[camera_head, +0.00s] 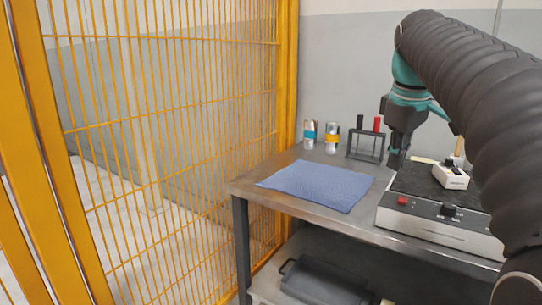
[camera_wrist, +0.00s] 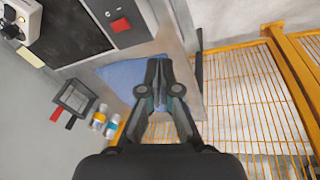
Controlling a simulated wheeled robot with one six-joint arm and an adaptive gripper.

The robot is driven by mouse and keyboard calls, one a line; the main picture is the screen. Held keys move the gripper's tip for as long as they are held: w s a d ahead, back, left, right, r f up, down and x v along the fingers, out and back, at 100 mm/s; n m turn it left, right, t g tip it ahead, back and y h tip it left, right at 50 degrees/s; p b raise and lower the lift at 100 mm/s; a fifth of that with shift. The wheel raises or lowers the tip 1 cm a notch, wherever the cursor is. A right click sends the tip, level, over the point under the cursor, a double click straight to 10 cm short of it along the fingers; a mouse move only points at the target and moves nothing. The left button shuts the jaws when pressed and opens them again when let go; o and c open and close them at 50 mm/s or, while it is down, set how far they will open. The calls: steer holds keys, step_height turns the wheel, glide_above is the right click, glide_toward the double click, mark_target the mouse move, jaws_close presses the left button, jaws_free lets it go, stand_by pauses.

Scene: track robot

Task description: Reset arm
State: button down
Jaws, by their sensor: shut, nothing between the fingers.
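My gripper (camera_head: 397,158) points down above the bench, near the left edge of a flat device with a dark top (camera_head: 416,180). In the wrist view my gripper (camera_wrist: 158,62) is shut, its fingertips together with nothing between them. There it overlaps the view of the blue cloth (camera_wrist: 120,76). My arm, in a black ribbed sleeve, reaches in from the right in the head view and hides the bench's right end.
The blue cloth also shows in the head view (camera_head: 318,184), flat on the metal bench (camera_head: 250,186). Two cans (camera_head: 310,134) (camera_head: 332,138) and a black rack (camera_head: 366,146) with red and black handles stand behind. A white block (camera_head: 451,176) sits on the device. Yellow fencing (camera_head: 170,130) borders the left.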

steer(key=s+a+f+m+t, duration=0.1)
steer(key=s+a+f+m, duration=0.2)
steer(key=s+f, duration=0.7)
steer(key=s+a+f+m+t, duration=0.1)
steer(key=s+a+f+m, duration=0.3)
steer(key=s+f, duration=0.6)
step_height(320, 180, down, 4)
steer(key=shift+s+a+t+y, duration=0.3)
steer(key=shift+a+t+y, duration=0.1)
steer(key=shift+a, duration=0.45)
